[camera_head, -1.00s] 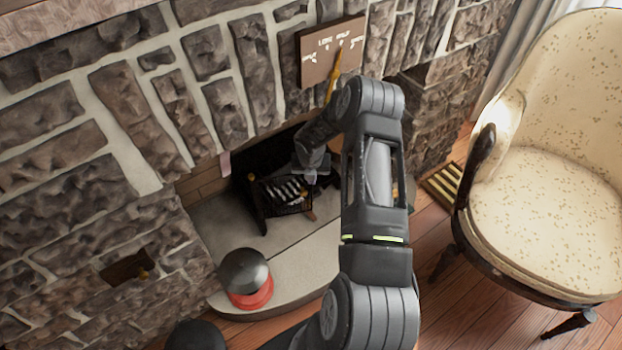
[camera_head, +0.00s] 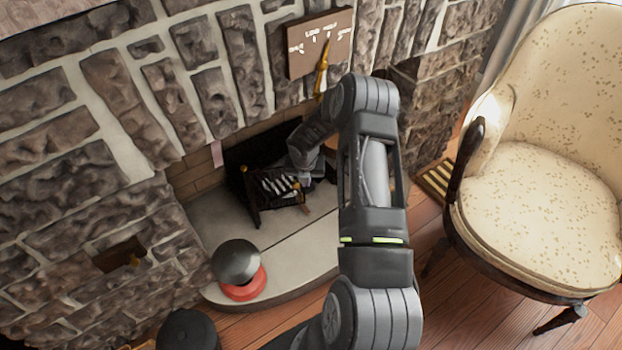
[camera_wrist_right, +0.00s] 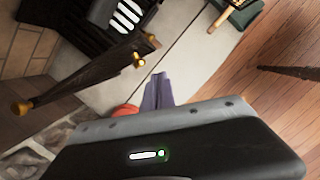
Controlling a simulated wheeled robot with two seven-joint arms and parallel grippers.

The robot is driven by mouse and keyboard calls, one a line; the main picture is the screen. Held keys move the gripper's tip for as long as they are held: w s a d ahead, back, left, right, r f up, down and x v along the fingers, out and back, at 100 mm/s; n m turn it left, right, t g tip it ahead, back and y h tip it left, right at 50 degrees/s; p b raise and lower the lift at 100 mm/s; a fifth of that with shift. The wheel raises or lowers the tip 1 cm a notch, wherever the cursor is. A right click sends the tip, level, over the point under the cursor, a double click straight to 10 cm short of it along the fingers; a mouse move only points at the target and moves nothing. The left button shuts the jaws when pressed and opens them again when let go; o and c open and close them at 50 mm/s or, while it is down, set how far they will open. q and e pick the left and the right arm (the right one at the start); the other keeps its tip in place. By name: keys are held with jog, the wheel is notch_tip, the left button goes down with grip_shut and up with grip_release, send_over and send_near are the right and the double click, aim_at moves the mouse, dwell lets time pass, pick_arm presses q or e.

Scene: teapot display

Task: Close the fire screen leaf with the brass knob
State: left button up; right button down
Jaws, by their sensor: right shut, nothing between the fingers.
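The dark fire screen (camera_head: 243,182) stands on the pale hearth in front of the firebox opening. In the right wrist view one dark leaf (camera_wrist_right: 85,75) is seen nearly edge-on, running from upper right to lower left. A brass knob (camera_wrist_right: 138,59) shows near its upper right end, and a brass ball (camera_wrist_right: 20,108) at its lower left end. My right gripper (camera_head: 303,175) reaches down beside the screen, its fingertips unclear in the head view. In the right wrist view its fingers (camera_wrist_right: 158,78) are shut and empty, below the knob and apart from it. My left gripper is out of view.
A dark-domed object with a red base (camera_head: 240,284) stands on the hearth (camera_head: 300,245). A cream armchair (camera_head: 540,190) stands on the right. A sign plaque (camera_head: 318,45) hangs on the stone wall. Open wood floor (camera_head: 470,300) lies before the chair.

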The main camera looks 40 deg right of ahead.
jog(key=p+v, duration=0.1)
jog(key=v, duration=0.9)
jog(key=shift+d, duration=0.35)
jog(key=shift+s, duration=0.1)
jog(key=s+d+f+m+y+b, duration=0.2)
jog(key=s+d+f+m+b, duration=0.35)
jog(key=s, duration=0.65)
jog(key=w+a+r+m+t+y, duration=0.1)
jog(key=w+a+r+m+t, duration=0.2)
jog(key=m, duration=0.8)
jog(key=w+r+t, duration=0.2)
jog(key=w+r, duration=0.1)
jog(key=w, duration=0.1)
jog(key=shift+w+r, duration=0.15)
jog(key=shift+w, duration=0.05)
jog(key=shift+a, duration=0.1)
